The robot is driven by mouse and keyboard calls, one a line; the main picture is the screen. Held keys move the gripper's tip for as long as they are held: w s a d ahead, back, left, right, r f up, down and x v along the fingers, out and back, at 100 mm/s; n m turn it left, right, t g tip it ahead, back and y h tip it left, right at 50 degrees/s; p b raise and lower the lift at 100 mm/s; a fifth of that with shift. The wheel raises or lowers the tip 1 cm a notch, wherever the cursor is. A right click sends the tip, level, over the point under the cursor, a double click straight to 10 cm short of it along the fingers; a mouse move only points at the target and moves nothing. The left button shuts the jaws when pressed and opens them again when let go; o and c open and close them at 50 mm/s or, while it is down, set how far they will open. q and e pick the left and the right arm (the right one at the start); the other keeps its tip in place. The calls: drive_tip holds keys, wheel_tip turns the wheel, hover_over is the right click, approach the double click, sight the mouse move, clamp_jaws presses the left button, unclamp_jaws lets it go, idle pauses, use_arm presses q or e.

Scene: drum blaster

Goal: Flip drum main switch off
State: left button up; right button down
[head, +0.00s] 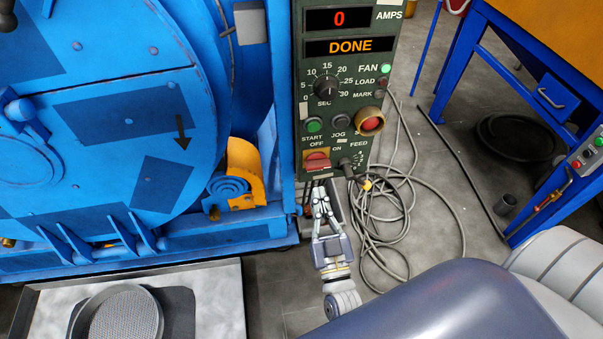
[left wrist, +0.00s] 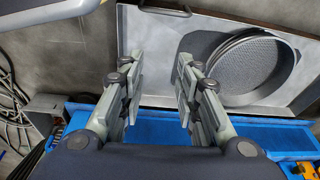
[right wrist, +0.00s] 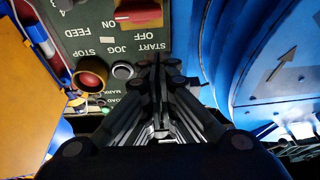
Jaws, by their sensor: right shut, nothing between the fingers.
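The main switch (head: 317,161) is a red handle on a yellow plate, low on the dark green control panel (head: 338,100). Its handle lies roughly horizontal, below the OFF and ON labels. The switch also shows at the top of the right wrist view (right wrist: 138,12), which sees the panel upside down. My right gripper (head: 322,193) is shut and empty, just below the switch and the panel's lower edge in the head view. I cannot tell whether it touches anything. My left gripper (left wrist: 155,85) is open and empty in the left wrist view, and out of the head view.
The panel display (head: 352,45) reads DONE. A red button (head: 370,123) in a brass ring and the feed knob (head: 347,165) sit near the switch. The blue drum machine (head: 110,110) stands left. Coiled cable (head: 385,225) lies right. A tray (head: 215,300) holds a sieve (head: 124,315).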

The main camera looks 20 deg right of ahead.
sight(312, 168)
use_arm(q)
drive_tip(key=shift+w+a+r, duration=0.15)
drive_tip(key=shift+w+r, duration=0.1)
drive_tip(key=shift+r, duration=0.05)
use_arm(e)
drive_tip(key=shift+d+r+h, duration=0.2)
drive_tip(key=shift+r+h, duration=0.2)
drive_tip(key=shift+r, duration=0.25)
